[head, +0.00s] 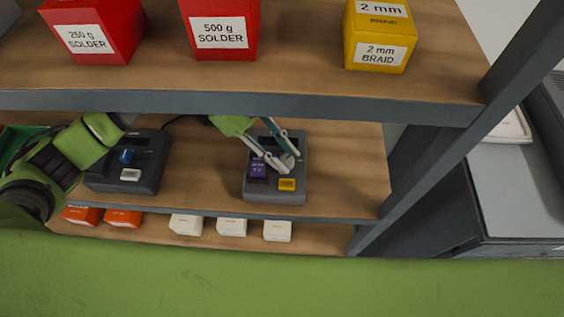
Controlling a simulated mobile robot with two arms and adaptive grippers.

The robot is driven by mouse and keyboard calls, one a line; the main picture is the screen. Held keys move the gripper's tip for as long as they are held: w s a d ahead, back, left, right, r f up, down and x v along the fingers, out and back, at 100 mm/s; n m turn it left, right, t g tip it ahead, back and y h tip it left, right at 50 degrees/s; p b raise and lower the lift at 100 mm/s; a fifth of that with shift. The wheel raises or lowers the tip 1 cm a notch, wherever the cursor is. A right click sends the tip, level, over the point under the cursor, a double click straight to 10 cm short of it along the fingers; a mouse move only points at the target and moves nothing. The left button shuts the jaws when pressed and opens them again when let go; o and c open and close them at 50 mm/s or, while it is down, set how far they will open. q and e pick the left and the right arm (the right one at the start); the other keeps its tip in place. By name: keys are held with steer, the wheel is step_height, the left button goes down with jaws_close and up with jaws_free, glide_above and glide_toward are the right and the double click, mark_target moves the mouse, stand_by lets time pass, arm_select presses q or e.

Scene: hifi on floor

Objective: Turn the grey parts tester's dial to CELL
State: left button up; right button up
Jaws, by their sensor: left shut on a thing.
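The grey parts tester (274,198) stands on the middle shelf, right of centre. It has a purple part (257,170) with small lettering and a yellow-orange button (288,185) on its front. My left arm comes in from the left and passes behind the upper shelf's edge. My left gripper (286,163) reaches down over the tester's face and is shut on its dial, just above the yellow-orange button. The fingers hide most of the dial, and I cannot read its setting or the CELL mark. My right gripper is not in view.
A darker device (146,172) with a blue knob and a pale button stands left on the same shelf. The upper shelf's edge (300,107) hangs over both. Red solder boxes (218,28) and a yellow braid box (378,36) stand above; white boxes (231,226) stand below.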

arm_select(q)
steer(key=m+g+y+b, duration=0.1)
steer(key=m, duration=0.1)
steer(key=m+g+b, duration=0.1)
steer(key=m+b, duration=0.1)
steer(key=shift+w+d+f+y, duration=0.1)
steer(key=shift+w+d+y, duration=0.1)
steer(key=shift+y, duration=0.2)
steer(key=shift+m+g+y+b, duration=0.6)
steer(key=shift+m+g+b, duration=0.1)
steer(key=shift+m+b, duration=0.3)
steer(key=o, duration=0.8)
steer(key=shift+o, duration=0.2)
steer(key=shift+v, duration=3.85)
